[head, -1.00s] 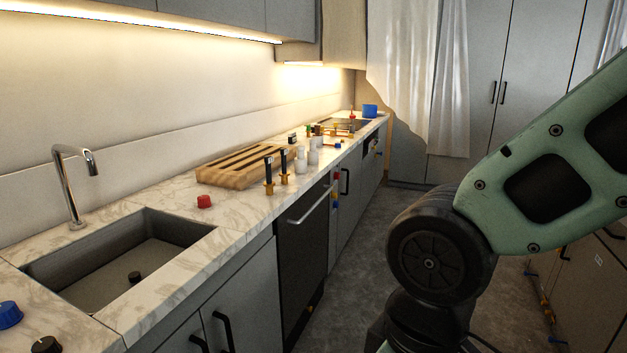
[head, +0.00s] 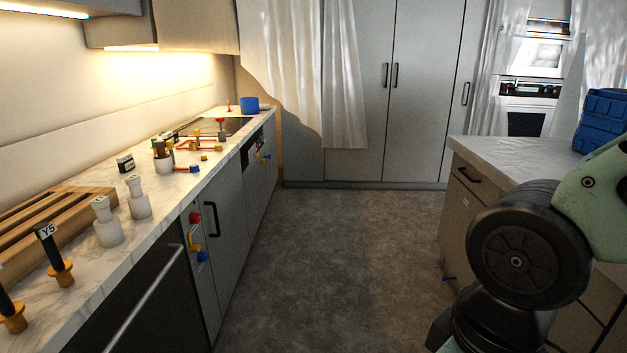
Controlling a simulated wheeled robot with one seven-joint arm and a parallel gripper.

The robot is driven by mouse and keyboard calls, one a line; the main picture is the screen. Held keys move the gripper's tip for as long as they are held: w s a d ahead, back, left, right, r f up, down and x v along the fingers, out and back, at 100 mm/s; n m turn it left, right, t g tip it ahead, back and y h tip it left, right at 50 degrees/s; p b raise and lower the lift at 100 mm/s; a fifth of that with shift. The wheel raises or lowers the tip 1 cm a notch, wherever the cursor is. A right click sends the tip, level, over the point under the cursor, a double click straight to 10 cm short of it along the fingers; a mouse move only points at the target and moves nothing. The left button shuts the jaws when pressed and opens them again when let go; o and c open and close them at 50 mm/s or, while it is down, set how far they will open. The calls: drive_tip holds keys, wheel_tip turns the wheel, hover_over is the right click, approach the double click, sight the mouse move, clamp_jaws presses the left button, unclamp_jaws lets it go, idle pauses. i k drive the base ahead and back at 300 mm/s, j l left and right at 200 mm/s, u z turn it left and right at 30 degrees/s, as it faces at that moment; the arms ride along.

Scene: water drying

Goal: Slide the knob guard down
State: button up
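I cannot pick out the knob guard for certain. A dark control panel (head: 249,149) is set in the counter front below the cooktop (head: 225,126), with small yellow and blue knob-like parts (head: 264,156) beside it. Nearer, red, yellow and blue fittings (head: 197,238) sit one above another on a cabinet front. Both sets are too small to tell a guard's position. Only links of my arm show at the lower right; my gripper is out of view.
The left counter holds a wooden rack (head: 70,215), white bottles (head: 106,222), a black-handled tool marked Y5 (head: 54,254) and a blue container (head: 249,105). An island (head: 520,160) with blue crates (head: 600,120) stands right. The floor (head: 320,260) between is clear.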

sight(253, 150)
drive_tip(key=i, duration=1.95)
drive_tip(key=i+u, duration=0.2)
drive_tip(key=i, duration=0.3)
drive_tip(key=i+u, duration=0.2)
drive_tip(key=i, duration=0.3)
drive_tip(key=i+l+u, duration=0.2)
drive_tip(key=i, duration=0.25)
drive_tip(key=i+l+u, duration=0.2)
drive_tip(key=i, duration=0.3)
drive_tip(key=i+l+u, duration=0.1)
drive_tip(key=i+u, duration=0.25)
drive_tip(key=i, duration=0.35)
